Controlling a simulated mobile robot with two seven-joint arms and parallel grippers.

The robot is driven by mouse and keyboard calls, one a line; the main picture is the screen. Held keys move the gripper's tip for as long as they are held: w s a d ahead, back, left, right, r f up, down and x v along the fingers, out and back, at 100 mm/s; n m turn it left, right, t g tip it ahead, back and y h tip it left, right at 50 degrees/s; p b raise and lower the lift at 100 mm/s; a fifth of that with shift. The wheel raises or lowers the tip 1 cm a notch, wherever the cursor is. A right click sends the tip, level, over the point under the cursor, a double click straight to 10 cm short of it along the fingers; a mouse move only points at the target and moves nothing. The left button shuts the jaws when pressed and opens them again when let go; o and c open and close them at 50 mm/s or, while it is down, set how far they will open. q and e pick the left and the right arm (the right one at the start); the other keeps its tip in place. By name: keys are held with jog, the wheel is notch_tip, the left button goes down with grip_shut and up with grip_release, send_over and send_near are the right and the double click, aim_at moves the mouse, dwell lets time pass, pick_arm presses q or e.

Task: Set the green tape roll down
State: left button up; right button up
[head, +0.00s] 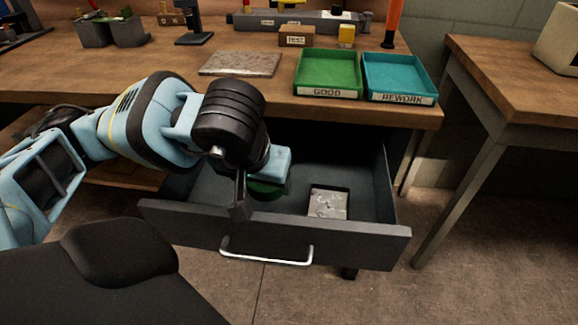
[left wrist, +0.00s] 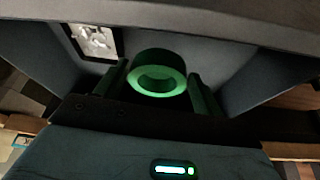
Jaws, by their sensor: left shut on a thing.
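The green tape roll (left wrist: 158,73) is between the two fingers of my left gripper (left wrist: 160,85), which is shut on it, in the left wrist view. In the head view my left gripper (head: 262,180) reaches down into the open drawer (head: 365,232). There the green roll (head: 270,188) shows only in part below the gripper; the rest is hidden. I cannot tell whether the roll touches the drawer floor. My right gripper is not in view.
A grey patterned square piece (head: 328,203) lies in the drawer to the right of the roll. The drawer's front panel with its silver handle (head: 266,259) stands nearest me. On the bench above are a green GOOD tray (head: 326,93), a teal REWORK tray (head: 400,98) and a metal plate (head: 240,64).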

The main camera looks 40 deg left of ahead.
pick_arm(q)
jog(key=shift+w+a+f, duration=0.2)
jog(key=shift+f, duration=0.25)
jog(key=w+a+f, duration=0.1)
jog(key=w, duration=0.2)
jog(key=w+a+f+b, duration=0.1)
jog(key=w+f, duration=0.1)
jog(key=w, duration=0.1)
jog(key=w+a+f, duration=0.2)
jog(key=w, duration=0.1)
jog(key=shift+b, duration=0.35)
jog(key=shift+w+a+f, duration=0.2)
jog(key=shift+w+f, duration=0.1)
jog(key=shift+w, duration=0.2)
jog(key=shift+w+a+f+b, duration=0.25)
jog(key=shift+w+f, duration=0.25)
jog(key=shift+w, duration=0.1)
jog(key=shift+w+a+f+b, duration=0.2)
jog(key=shift+w+a+f, duration=0.05)
jog(key=shift+w+f, duration=0.3)
jog(key=shift+w+a+f, duration=0.1)
jog(key=shift+w+f, duration=0.05)
